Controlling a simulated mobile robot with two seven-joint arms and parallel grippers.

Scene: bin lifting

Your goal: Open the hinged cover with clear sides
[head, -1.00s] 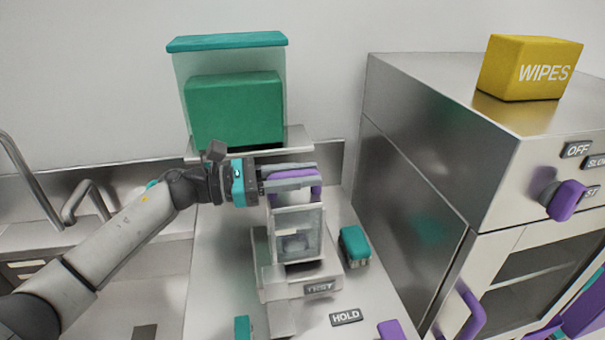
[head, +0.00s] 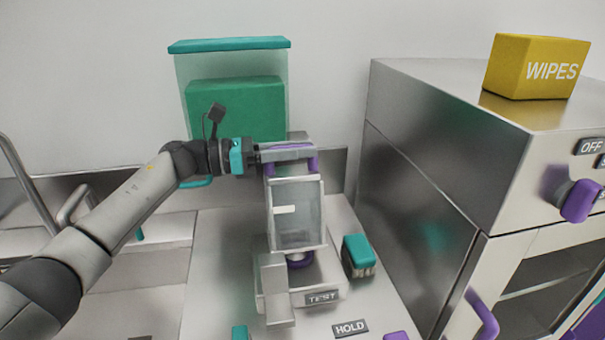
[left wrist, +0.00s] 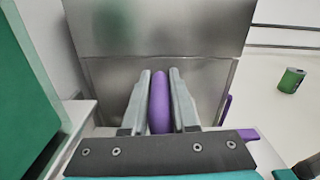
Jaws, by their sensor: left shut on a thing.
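The hinged cover with clear sides (head: 309,215) is tilted up over its grey base (head: 272,285), which carries a TEST label. A purple handle (head: 314,164) sits at the cover's upper end. My left gripper (head: 300,151) is shut on this handle. In the left wrist view the purple handle (left wrist: 160,102) lies between the two grey fingers. A dark purple round part (head: 299,259) shows on the base under the cover. My right gripper is not in view.
A large steel cabinet (head: 425,160) stands close on the right, with a yellow WIPES box (head: 535,67) on top. A clear bin with a teal lid (head: 228,44) is behind. A HOLD label (head: 350,328) is in front.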

